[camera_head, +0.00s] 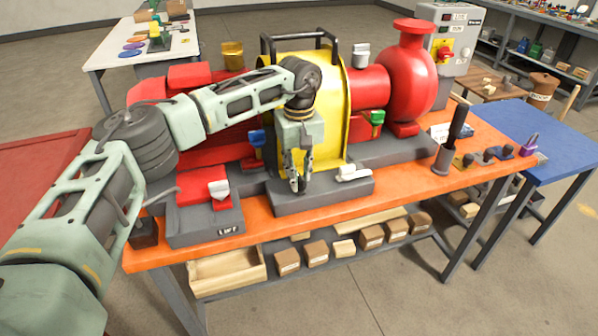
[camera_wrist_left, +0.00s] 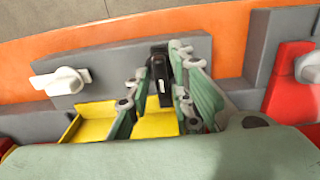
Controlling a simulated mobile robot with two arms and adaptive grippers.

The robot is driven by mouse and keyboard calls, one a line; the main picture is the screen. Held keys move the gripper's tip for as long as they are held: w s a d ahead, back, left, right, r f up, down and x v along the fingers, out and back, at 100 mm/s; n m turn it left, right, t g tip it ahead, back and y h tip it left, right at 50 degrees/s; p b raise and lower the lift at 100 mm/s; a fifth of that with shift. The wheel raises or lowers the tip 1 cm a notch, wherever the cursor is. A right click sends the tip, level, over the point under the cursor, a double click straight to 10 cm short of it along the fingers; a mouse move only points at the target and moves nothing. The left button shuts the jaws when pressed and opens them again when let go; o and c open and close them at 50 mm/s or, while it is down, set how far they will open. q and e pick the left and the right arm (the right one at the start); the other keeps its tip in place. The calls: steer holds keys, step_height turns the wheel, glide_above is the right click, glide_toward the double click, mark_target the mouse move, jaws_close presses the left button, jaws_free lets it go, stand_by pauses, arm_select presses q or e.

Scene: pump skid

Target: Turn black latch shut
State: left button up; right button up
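The black latch (camera_wrist_left: 159,84) shows in the left wrist view on the grey base block (camera_wrist_left: 192,47), at the front of the yellow guard (camera_wrist_left: 92,124). My left gripper (camera_wrist_left: 162,68) has one finger on each side of the latch, with small gaps seeming to show between fingers and latch. In the head view my left gripper (camera_head: 298,184) points down at the front of the yellow guard (camera_head: 331,125), just above the grey base block (camera_head: 320,194), and its fingers mostly hide the latch. My right gripper is not in view.
A white latch (camera_head: 352,173) stands right of my gripper on the same block. Another white handle (camera_head: 219,189) sits on a red part to the left. A blue handle (camera_head: 257,138) and a green handle (camera_head: 377,117) are near. The orange table edge (camera_head: 300,221) is in front.

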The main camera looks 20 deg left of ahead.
mark_target(299, 177)
arm_select(q)
steer(key=shift+o, duration=0.8)
step_height(299, 177, up, 12)
steer(key=shift+f, duration=0.1)
